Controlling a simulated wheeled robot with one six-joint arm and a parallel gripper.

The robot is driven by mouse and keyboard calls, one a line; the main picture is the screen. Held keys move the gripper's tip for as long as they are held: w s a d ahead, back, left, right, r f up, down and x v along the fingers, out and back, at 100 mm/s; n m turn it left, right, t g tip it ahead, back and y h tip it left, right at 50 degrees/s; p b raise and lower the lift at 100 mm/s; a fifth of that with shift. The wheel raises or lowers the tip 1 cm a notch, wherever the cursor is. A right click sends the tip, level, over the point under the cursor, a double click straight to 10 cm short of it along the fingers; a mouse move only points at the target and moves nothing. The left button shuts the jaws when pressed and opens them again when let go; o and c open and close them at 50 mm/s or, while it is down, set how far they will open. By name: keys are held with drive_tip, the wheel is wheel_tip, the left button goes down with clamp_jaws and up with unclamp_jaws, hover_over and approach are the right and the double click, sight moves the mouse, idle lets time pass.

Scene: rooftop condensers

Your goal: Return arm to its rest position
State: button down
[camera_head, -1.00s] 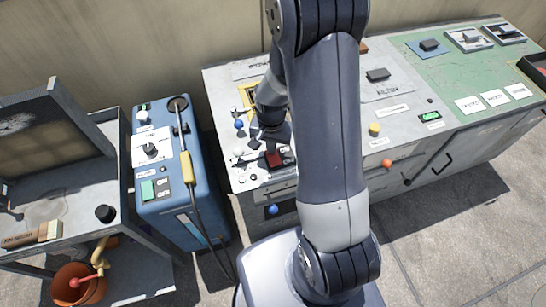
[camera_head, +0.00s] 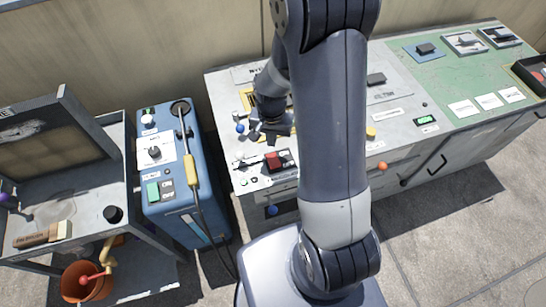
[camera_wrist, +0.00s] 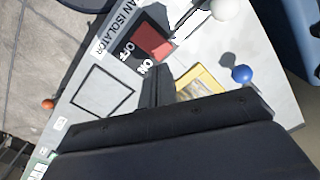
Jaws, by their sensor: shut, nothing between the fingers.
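My arm rises through the middle of the head view and bends down over the grey end of the bench. My gripper (camera_head: 268,132) is above the bench top, behind the red rocker switch (camera_head: 278,160) and apart from it. In the wrist view my gripper (camera_wrist: 157,88) has its fingers together with nothing between them. The red switch (camera_wrist: 153,41) shows there beyond the fingertips, with OFF and ON marks and a label (camera_wrist: 116,28) that reads in part "AN ISOLATOR". My gripper hides part of the panel.
A blue ball knob (camera_head: 240,128) and a yellow-framed panel (camera_wrist: 203,80) are close to my gripper. A blue cabinet (camera_head: 185,215) with a yellow-handled probe (camera_head: 190,170) stands left of the bench. A grey cart (camera_head: 90,240) stands farther left.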

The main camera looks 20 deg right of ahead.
sight(272, 156)
drive_tip(key=shift+r, duration=0.4)
drive_tip(key=shift+f, duration=0.15)
wheel_tip(272, 156, down, 7)
drive_tip(key=b, duration=0.5)
drive_tip(key=shift+r, duration=0.2)
